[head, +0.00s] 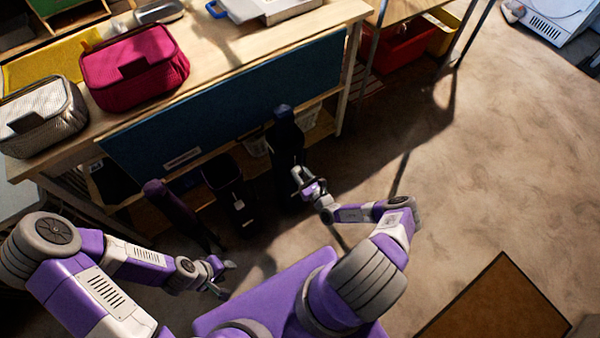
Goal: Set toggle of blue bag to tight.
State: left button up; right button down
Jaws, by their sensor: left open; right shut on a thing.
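A tall, dark blue bag (285,140) stands upright in shadow in front of the workbench, with a rounded blue top. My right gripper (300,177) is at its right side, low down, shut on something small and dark. What it holds is too small and shaded to make out; it may be part of the blue bag. The toggle and its setting cannot be made out. My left gripper (224,278) is open and empty, low at the front left, apart from the bag.
A purple rolled item (168,203) and a dark upright container (222,174) stand left of the bag. The workbench (225,45) carries a magenta case (134,66) and a grey case (42,118). A brown mat (497,305) lies right; the floor there is mostly clear.

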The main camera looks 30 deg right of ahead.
notch_tip(320, 180, up, 8)
jog(key=p, duration=0.8)
jog(key=shift+f, duration=0.25)
jog(key=c, duration=0.7)
grip_release()
jog(key=p, duration=0.1)
send_near(294, 156)
jog(key=shift+s+d, duration=0.2)
jog(key=shift+s, duration=0.4)
